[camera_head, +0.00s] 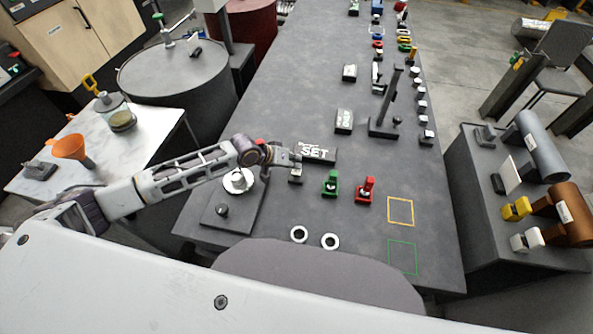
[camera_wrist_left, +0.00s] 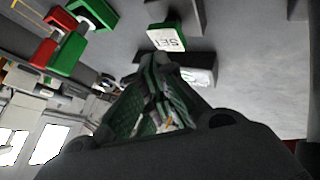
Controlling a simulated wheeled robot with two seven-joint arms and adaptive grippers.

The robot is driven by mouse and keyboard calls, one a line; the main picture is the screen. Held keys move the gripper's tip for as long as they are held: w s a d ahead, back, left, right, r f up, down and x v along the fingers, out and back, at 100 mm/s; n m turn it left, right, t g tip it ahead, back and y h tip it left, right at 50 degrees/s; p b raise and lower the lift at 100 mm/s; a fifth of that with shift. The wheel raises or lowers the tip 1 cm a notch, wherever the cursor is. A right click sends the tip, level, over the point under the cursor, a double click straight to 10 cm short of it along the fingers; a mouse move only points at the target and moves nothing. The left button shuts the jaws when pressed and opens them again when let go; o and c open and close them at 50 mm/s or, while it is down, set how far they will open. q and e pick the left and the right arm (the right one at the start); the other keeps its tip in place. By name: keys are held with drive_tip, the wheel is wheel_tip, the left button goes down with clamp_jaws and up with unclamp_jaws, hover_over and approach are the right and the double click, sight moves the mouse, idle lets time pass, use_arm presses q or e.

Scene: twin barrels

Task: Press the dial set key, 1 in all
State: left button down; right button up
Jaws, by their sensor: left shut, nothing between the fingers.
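The dial set key (camera_head: 295,175) is a small block on the grey bench, just in front of the left end of the dark SET sign (camera_head: 316,153). In the left wrist view the key (camera_wrist_left: 168,38) has a white top lettered SET and a green edge, seen upside down. My left gripper (camera_head: 295,158) is shut and empty. It hangs over the sign's left end, beside the key. Its fingertips (camera_wrist_left: 158,62) show just below the key in the wrist view. I cannot tell the exact gap, but no contact is visible. My right gripper is out of view.
A green piece (camera_head: 331,184) and a red piece (camera_head: 366,190) stand right of the key. A plate with a white round dial (camera_head: 238,181) lies under my left arm. Two white rings (camera_head: 315,238) lie nearer. A post on a base (camera_head: 385,128) stands behind, to the right.

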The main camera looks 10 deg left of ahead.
use_arm(q)
drive_tip(key=shift+f, duration=0.3)
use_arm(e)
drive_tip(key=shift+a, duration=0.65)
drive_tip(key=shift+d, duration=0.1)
